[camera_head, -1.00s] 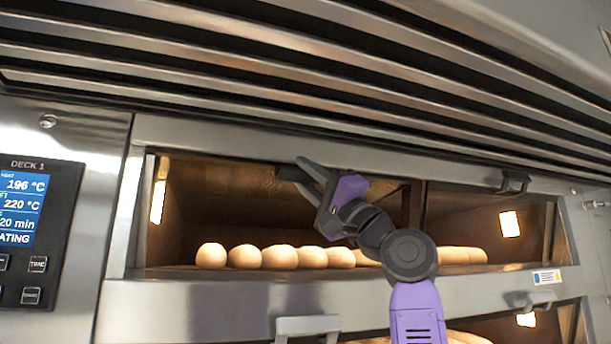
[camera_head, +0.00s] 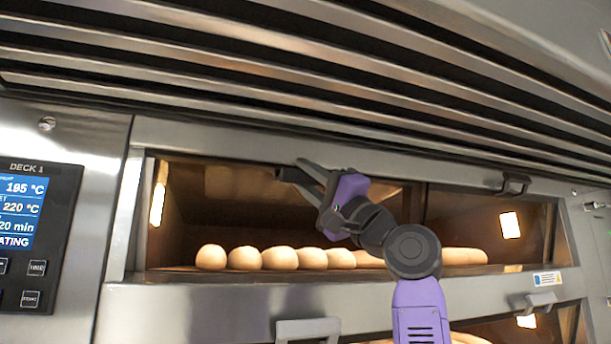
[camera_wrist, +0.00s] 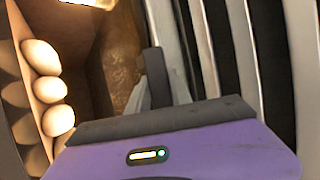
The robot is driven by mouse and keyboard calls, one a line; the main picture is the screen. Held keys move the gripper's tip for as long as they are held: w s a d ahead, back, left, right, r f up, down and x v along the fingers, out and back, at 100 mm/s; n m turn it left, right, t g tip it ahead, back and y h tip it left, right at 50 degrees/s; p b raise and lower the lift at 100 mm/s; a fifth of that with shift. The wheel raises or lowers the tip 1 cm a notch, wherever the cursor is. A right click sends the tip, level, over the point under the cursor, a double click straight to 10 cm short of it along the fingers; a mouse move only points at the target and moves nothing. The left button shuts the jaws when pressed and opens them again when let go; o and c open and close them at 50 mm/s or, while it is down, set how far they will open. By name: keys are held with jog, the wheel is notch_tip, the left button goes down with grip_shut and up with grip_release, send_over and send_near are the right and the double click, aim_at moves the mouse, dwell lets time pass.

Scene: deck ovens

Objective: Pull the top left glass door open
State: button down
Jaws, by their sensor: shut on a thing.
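The top left glass door (camera_head: 215,225) is a wide pane in a steel front, with the lit oven chamber and pale buns showing through. Its dark handle (camera_head: 286,174) is near the pane's upper edge. My gripper (camera_head: 304,172) is shut on this handle, reaching in from the lower right. In the wrist view the dark handle bar (camera_wrist: 155,76) stands between the pale fingers, above my purple gripper body. The fingers partly hide the handle. I cannot tell from this angle whether the door stands slightly ajar or closed.
Slatted steel vents (camera_head: 300,75) overhang the door closely. The top right door's handle (camera_head: 514,184) is to the right. A lower deck handle (camera_head: 308,327) sticks out below. The control panel (camera_head: 35,235) is at the left.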

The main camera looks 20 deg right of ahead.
jog(key=shift+s+r+m+g+h, duration=0.15)
jog(key=shift+r+m+g+h, duration=0.05)
jog(key=shift+m+h, duration=0.35)
jog(key=shift+s+r+m+g+h, duration=0.1)
jog(key=shift+r+m+g+h, duration=0.1)
jog(key=shift+m+h, duration=0.3)
jog(key=c, duration=1.2)
grip_release()
jog(key=shift+o, duration=0.2)
jog(key=b+v, duration=0.3)
jog(key=v, duration=0.4)
jog(key=shift+s+d+f, duration=0.2)
jog(key=shift+s, duration=0.1)
